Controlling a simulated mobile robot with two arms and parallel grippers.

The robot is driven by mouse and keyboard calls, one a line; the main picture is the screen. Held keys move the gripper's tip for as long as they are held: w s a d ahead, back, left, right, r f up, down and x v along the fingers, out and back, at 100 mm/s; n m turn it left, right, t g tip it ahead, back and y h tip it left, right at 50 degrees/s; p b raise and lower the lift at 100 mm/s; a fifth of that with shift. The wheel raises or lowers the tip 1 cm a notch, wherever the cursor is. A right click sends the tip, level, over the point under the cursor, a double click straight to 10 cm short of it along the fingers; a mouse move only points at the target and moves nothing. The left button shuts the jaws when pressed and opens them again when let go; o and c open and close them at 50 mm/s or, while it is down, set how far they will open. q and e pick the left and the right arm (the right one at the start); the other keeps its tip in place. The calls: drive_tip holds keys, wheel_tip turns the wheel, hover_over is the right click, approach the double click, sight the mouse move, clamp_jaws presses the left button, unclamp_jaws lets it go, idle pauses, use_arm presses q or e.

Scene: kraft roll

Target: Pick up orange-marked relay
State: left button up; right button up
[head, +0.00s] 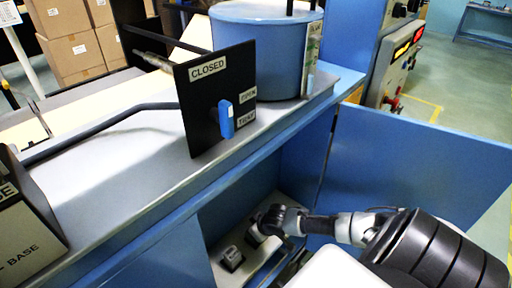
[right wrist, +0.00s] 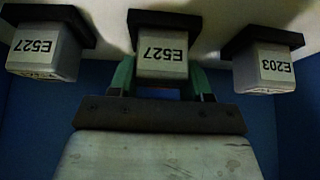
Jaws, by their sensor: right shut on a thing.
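In the right wrist view, three grey relays with black bases stand in a row on a pale surface. The middle relay (right wrist: 162,50) is labelled E527, the left relay (right wrist: 44,52) also E527, and the right relay (right wrist: 264,66) E203. I see no orange mark on any of them; the visible labels are black on white. My right gripper (right wrist: 162,80) is shut on the middle relay, with green fingers at its sides. In the head view my right gripper (head: 268,224) reaches into the open cabinet, near a relay (head: 231,258). My left gripper is out of view.
Cardboard boxes (head: 75,50) stand behind.

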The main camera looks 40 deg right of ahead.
drive_tip(key=shift+c, duration=0.6)
drive_tip(key=shift+r, duration=0.1)
